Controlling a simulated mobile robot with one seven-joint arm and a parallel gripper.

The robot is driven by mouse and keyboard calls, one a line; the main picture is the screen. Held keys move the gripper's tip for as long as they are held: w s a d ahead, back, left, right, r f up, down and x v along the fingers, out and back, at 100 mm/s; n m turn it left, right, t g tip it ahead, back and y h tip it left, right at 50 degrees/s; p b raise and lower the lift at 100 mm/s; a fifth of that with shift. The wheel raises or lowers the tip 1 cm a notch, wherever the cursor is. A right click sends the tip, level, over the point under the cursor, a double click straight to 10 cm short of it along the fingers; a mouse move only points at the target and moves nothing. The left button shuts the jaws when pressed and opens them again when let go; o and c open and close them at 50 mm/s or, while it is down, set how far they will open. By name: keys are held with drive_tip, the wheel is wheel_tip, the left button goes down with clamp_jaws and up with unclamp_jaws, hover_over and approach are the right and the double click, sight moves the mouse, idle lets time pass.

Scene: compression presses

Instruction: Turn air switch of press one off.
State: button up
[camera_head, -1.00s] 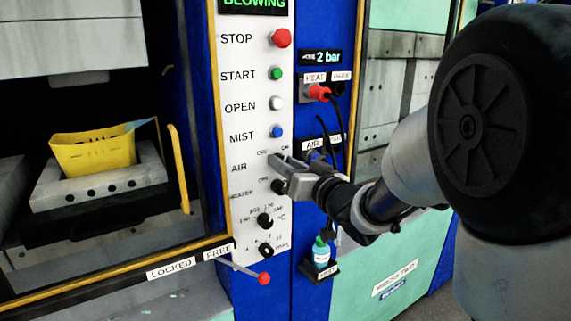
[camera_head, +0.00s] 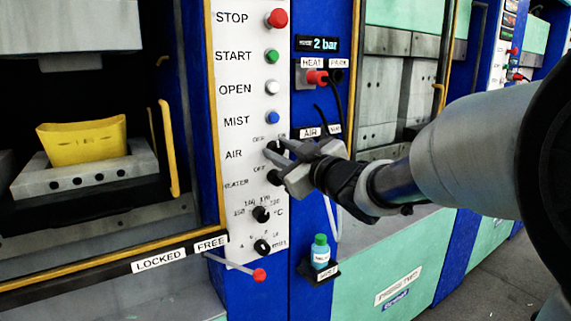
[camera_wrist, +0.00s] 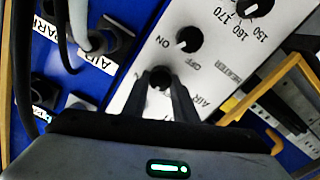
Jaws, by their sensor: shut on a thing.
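The air switch (camera_wrist: 160,79) is a small black knob beside the AIR label on the white panel of the press. In the wrist view my gripper (camera_wrist: 163,84) has its two dark fingers on either side of the knob, closed on it. In the head view my gripper (camera_head: 273,149) reaches in from the right, and its fingertips are at the AIR row, covering most of the knob and part of its ON/OFF marks. I cannot tell which mark the knob points to.
The heater switch (camera_head: 274,178) is just below my fingers, and the blue mist button (camera_head: 273,118) just above. The temperature knob (camera_head: 261,214) and timer knob (camera_head: 262,247) are lower. Cables hang at the heat socket (camera_head: 317,77). A red-tipped lever (camera_head: 259,275) sticks out below.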

drive_tip(key=shift+n+b, duration=1.35)
drive_tip(key=shift+n, duration=0.55)
drive_tip(key=o, duration=1)
drive_tip(key=shift+o, duration=0.2)
drive_tip(key=shift+s, duration=0.1)
drive_tip(key=p+v, duration=0.2)
drive_tip(key=v, duration=1.5)
drive_tip(key=shift+p, duration=0.35)
drive_tip(key=shift+d, duration=0.15)
